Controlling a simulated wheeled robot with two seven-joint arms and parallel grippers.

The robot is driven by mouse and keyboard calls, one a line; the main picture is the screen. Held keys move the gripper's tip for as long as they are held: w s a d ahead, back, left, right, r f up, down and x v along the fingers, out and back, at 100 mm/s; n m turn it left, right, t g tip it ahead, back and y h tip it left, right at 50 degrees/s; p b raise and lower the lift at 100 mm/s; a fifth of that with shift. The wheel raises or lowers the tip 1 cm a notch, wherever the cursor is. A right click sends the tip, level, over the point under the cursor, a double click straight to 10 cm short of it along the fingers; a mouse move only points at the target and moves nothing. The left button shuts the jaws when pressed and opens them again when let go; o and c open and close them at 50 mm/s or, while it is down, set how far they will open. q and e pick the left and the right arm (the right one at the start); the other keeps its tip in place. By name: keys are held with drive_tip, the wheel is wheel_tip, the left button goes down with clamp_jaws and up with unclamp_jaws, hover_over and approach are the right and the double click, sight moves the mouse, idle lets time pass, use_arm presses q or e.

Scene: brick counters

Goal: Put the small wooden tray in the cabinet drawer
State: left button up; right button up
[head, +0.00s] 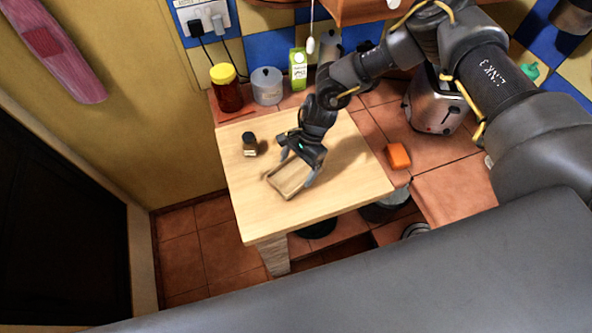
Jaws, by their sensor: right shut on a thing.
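The small wooden tray (288,181) is at the middle of the light wooden table, seen from above. My right gripper (302,162) reaches down from the upper right and is shut on the tray's far part. The gripper hides that end of the tray. I cannot tell whether the tray touches the tabletop or is just above it. My left gripper is not in view. No cabinet drawer can be made out in this view.
On the table (345,185) a small dark jar (249,144) stands left of the tray. Behind are a red jar with yellow lid (226,90), a clear canister (267,87) and a green-white carton (298,70). An orange block (397,156) and toaster (436,103) are right. The table's front is clear.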

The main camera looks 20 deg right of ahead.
drive_tip(key=shift+r, duration=0.6)
drive_tip(key=s+r+b, duration=0.7)
drive_tip(key=s+r, duration=0.5)
drive_tip(key=s, duration=0.2)
drive_tip(key=shift+d, duration=0.25)
drive_tip(key=shift+f, duration=0.1)
